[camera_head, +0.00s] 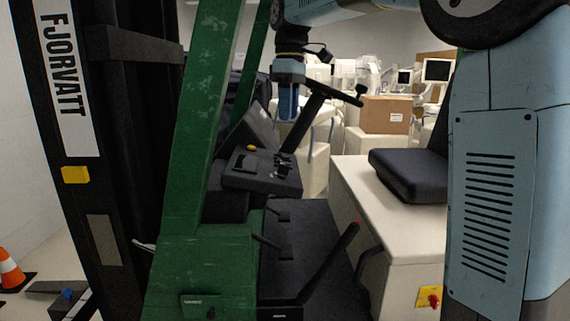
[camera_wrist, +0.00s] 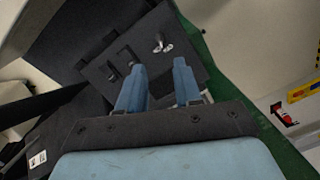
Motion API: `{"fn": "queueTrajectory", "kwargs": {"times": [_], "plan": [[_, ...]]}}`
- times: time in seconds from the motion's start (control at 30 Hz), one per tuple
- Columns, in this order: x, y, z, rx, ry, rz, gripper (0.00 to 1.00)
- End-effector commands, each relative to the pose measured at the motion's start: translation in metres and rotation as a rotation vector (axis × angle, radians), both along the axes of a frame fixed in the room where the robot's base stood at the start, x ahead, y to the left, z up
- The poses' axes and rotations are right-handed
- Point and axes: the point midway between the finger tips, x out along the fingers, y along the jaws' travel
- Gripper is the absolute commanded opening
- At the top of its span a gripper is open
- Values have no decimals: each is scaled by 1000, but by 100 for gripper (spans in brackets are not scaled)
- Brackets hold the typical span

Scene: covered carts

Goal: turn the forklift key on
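The forklift's dark control panel (camera_head: 245,180) is beside the green mast, below the steering wheel. A small silver piece that looks like the key (camera_wrist: 162,43) stands on this panel in the wrist view. Silver parts also show at the panel's right side in the head view (camera_head: 283,163), but too small to tell the key's position. My gripper (camera_head: 287,117) points down above and behind the panel in the head view. In the wrist view my gripper (camera_wrist: 160,66) has two blue fingers apart with nothing between them. The key lies just beyond the fingertips, apart from them.
The steering wheel (camera_head: 335,92) and its column are close to the right of my gripper. The green mast post (camera_head: 198,130) stands left. A black seat (camera_head: 410,172) is on the right. A red knob (camera_head: 433,300) on a yellow plate is low at right. A floor lever (camera_head: 330,262) rises below.

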Motion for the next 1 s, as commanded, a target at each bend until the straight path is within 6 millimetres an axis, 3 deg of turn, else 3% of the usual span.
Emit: {"fn": "queueTrajectory", "kwargs": {"times": [0.27, 1.0], "plan": [[6, 8, -10, -1, 18, 39, 34], [-3, 12, -125, -1, 17, 37, 34]]}}
